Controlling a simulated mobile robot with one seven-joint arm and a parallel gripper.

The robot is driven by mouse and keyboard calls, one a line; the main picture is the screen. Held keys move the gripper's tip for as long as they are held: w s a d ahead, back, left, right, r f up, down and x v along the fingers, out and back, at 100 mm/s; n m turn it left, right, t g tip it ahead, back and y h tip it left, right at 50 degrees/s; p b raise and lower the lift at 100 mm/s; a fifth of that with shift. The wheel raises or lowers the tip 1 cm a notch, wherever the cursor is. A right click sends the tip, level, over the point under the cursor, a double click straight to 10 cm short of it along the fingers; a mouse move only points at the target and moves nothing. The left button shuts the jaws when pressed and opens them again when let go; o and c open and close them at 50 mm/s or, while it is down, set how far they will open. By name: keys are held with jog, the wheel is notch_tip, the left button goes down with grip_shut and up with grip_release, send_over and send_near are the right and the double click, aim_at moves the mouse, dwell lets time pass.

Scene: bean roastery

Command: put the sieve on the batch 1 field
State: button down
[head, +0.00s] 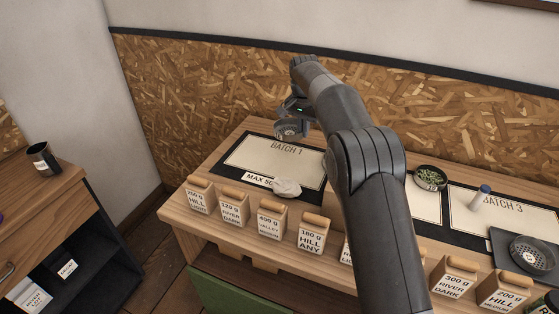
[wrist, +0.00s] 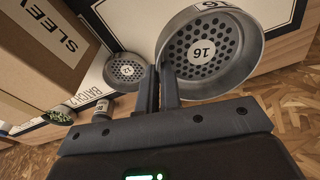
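The batch 1 field (head: 250,155) is a pale panel with a dark border at the left of the bench in the head view. My gripper (head: 296,108) is above its back right part. It is shut on the rim of a grey round sieve (head: 289,130) with a perforated bottom. The sieve appears to hang above the field; the exact gap is hard to judge. A second sieve (head: 531,252) lies at the right; it is marked 12 in the wrist view (wrist: 127,70).
A pale lump (head: 287,187) lies on the field's front edge beside a MAX label (head: 259,179). Labelled boxes (head: 270,222) line the bench front. A dish of green beans (head: 430,177) and a small vial (head: 480,197) stand right. My arm hides the bench's middle.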

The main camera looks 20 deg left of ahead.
notch_tip(320, 180, down, 13)
jog(key=shift+r, duration=0.1)
dwell(0.4)
jog(key=c, duration=1.6)
grip_release()
notch_tip(320, 180, up, 12)
jog(key=s, duration=0.1)
jog(key=shift+s, duration=0.25)
jog(key=shift+d, duration=0.1)
